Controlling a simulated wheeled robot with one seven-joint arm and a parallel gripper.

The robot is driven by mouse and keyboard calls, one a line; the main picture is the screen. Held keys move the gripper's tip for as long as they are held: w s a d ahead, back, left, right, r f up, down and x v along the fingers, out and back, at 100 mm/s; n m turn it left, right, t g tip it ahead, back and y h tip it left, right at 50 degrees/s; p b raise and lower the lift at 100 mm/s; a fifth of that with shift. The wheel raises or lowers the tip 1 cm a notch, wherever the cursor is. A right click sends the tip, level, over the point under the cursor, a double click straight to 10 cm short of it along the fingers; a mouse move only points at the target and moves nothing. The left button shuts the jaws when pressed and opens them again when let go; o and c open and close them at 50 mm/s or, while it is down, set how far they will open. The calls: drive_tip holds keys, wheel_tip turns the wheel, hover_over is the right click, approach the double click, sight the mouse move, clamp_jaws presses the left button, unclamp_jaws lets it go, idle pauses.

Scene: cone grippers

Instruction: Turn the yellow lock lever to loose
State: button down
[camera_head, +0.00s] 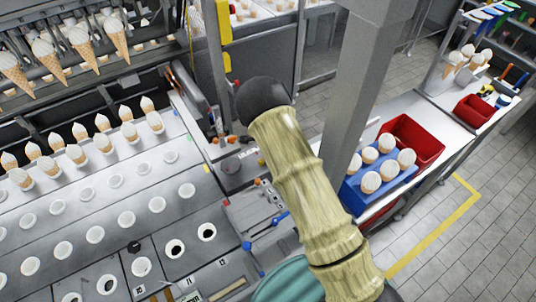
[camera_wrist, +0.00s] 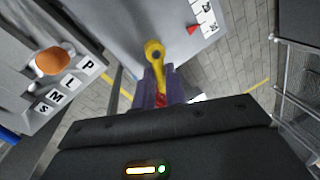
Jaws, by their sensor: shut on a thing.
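The yellow lock lever (camera_wrist: 154,50) shows in the wrist view, at the top centre. It has a round end with a dark hole, mounted on a grey plate (camera_wrist: 185,45). The lever's shank runs down between the purple fingers of my gripper (camera_wrist: 158,78), which is shut on it. A small red pointer (camera_wrist: 192,28) and a white label with dark symbols (camera_wrist: 209,18) sit right of the lever. The symbols are too small to read surely. In the head view my arm covers the lever and gripper.
In the head view, a cone machine (camera_head: 100,215) fills the left; a blue cone holder (camera_head: 360,200) and red bin (camera_head: 415,140) stand right. Tiled floor lies beyond.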

drive_tip(key=m, duration=0.2)
drive_tip(key=s+m+p, duration=0.1)
drive_tip(key=m, duration=0.1)
drive_tip(key=m+h+p, duration=0.1)
drive_tip(key=m, duration=0.1)
drive_tip(key=shift+s+a+r+m, duration=0.1)
drive_tip(key=shift+s+a+m, duration=0.1)
drive_tip(key=shift+a+m, duration=0.1)
drive_tip(key=m, duration=0.3)
drive_tip(key=shift+s+a+h+p, duration=0.2)
drive_tip(key=shift+s+h+p, duration=0.15)
drive_tip(key=shift+h, duration=0.05)
drive_tip(key=shift+s+a+m+g+b, duration=0.1)
drive_tip(key=shift+a+m+g+b, duration=0.1)
drive_tip(key=shift+m, duration=0.65)
drive_tip(key=shift+s+a+m+g+b, duration=0.1)
drive_tip(key=shift+m+g, duration=0.1)
drive_tip(key=shift+m, duration=0.65)
drive_tip(key=c, duration=1.5)
unclamp_jaws()
drive_tip(key=shift+o, duration=0.2)
wheel_tip(320, 180, up, 17)
drive_tip(key=s+a+b, duration=0.2)
drive_tip(key=b, duration=0.2)
drive_tip(key=shift+a+b, duration=0.3)
drive_tip(key=shift+b, duration=0.05)
